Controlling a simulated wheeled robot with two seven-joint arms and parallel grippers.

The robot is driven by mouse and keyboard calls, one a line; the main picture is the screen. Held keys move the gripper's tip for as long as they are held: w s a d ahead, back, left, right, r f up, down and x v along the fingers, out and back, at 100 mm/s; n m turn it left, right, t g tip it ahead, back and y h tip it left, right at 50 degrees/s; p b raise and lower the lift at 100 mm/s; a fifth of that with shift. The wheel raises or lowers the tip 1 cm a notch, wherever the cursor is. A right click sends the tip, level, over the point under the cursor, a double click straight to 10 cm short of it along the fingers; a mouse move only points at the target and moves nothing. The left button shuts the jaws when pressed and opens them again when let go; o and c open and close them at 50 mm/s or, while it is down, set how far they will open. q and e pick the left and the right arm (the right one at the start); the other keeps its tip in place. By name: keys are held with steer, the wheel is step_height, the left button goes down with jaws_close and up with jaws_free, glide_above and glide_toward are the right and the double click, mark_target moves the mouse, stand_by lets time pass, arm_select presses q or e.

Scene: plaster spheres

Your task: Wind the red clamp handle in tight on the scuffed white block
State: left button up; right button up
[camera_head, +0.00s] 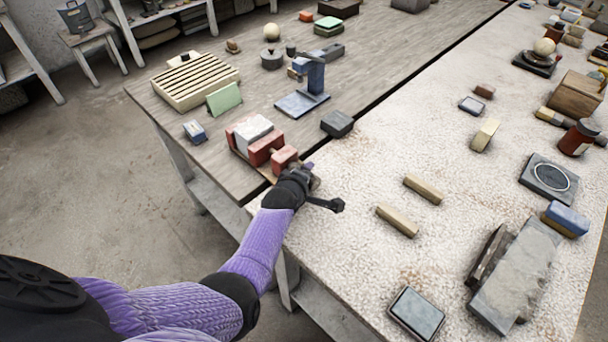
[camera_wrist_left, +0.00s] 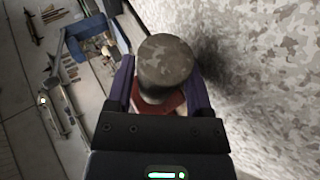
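The scuffed white block (camera_head: 253,129) lies between the red jaws of the clamp (camera_head: 264,149) near the left edge of the wooden tabletop. My left gripper (camera_head: 301,174) is at the clamp's near end, on the handle side, and covers much of it. In the left wrist view the two purple fingers (camera_wrist_left: 160,85) stand on either side of a round grey-brown knob (camera_wrist_left: 166,62), with red of the clamp (camera_wrist_left: 168,104) below it. I cannot tell whether they press on it. My right gripper is not in view.
A dark grey block (camera_head: 337,124) and a blue vise-like stand (camera_head: 303,88) are beyond the clamp. Two tan bars (camera_head: 398,221) lie on the speckled tabletop (camera_head: 340,250) to the right. A green card-like piece (camera_head: 224,98) and a slatted tray (camera_head: 195,81) are farther left.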

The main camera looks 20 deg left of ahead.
arm_select(q)
steer(key=shift+s+r, duration=0.1)
steer(key=shift+r, duration=0.05)
steer(key=p+v, duration=0.6)
steer(key=v, duration=0.3)
steer(key=shift+r, duration=0.1)
steer(key=shift+s, duration=0.3)
